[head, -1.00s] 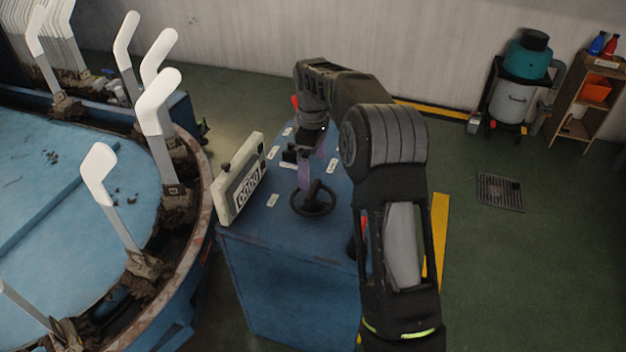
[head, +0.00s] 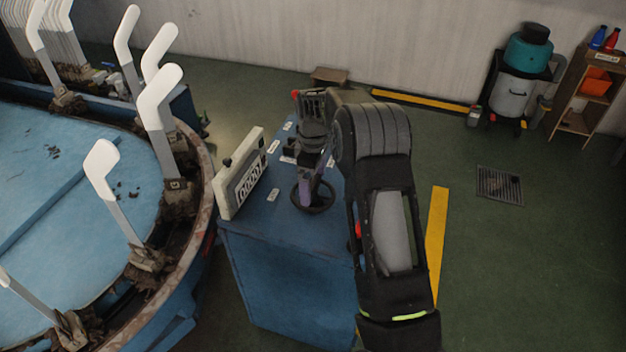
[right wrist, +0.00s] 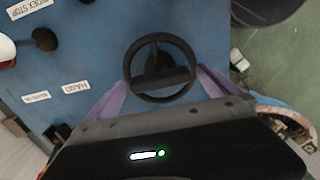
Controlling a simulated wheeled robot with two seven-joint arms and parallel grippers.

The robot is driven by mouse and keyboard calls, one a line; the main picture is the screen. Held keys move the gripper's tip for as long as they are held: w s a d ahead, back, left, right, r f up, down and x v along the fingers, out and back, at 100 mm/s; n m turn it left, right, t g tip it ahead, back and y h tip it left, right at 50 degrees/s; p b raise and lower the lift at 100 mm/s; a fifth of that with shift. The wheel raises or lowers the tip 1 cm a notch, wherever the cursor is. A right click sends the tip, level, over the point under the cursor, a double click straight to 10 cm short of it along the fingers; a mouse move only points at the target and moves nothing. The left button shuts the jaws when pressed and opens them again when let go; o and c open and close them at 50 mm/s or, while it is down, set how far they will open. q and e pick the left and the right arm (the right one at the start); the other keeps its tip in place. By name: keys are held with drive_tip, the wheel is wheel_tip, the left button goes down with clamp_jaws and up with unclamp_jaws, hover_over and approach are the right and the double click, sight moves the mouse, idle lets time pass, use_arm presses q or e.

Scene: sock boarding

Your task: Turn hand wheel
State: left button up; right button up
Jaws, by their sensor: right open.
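The black hand wheel (head: 314,199) lies on top of the blue cabinet (head: 270,225), and my right gripper partly covers it in the head view. In the right wrist view the hand wheel (right wrist: 160,52) shows as a whole ring with a hub and a handle. My right gripper (head: 305,190) points down at the wheel. Its purple fingers (right wrist: 160,90) are spread apart, one on either side of the wheel's near part in the right wrist view. Whether a finger touches the rim I cannot tell. My left gripper is not in view.
A pale counter box (head: 241,172) stands on the cabinet's left edge. Left of it is the round blue machine (head: 70,215) with white sock boards (head: 100,170). Labels and a dark knob (right wrist: 44,39) lie beside the wheel.

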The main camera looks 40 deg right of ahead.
drive_tip(key=c, duration=1.3)
